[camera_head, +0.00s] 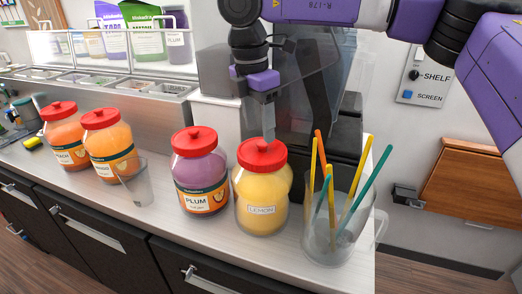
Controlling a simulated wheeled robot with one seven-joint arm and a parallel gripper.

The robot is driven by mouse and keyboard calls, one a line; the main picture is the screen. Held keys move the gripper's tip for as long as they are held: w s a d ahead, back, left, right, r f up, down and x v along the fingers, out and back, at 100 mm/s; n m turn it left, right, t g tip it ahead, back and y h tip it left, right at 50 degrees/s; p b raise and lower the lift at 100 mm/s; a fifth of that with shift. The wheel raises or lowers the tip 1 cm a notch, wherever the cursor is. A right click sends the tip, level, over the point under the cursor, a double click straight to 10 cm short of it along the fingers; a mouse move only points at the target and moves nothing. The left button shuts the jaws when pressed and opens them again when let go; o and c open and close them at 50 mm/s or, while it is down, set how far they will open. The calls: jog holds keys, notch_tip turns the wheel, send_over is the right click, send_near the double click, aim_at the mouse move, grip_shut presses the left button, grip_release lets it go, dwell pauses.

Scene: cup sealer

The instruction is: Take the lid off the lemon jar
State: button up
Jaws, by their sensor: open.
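The lemon jar (262,197) stands upright on the counter, filled with yellow and labelled LEMON. Its red lid (262,155) with a raised knob sits on top. My gripper (268,138) points down from above, with its fingers right at the lid's knob. The gripper is open; one finger shows clearly and the other is hidden from this angle. I cannot tell whether the finger touches the knob.
A plum jar (201,180) stands close on the left. A clear pitcher (338,232) with colored straws is close on the right. An empty clear cup (136,187) and two orange jars (108,146) stand farther left. A dark machine (300,110) is behind.

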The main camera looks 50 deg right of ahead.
aim_at(262, 143)
jog(key=shift+s+d+f+p, duration=0.1)
jog(key=shift+f+p, duration=0.2)
jog(key=shift+f, duration=0.65)
jog(key=shift+s+d+f+p, duration=0.1)
jog(key=shift+f+p, duration=0.15)
jog(key=shift+f, duration=0.65)
grip_shut()
jog(key=shift+r, duration=0.1)
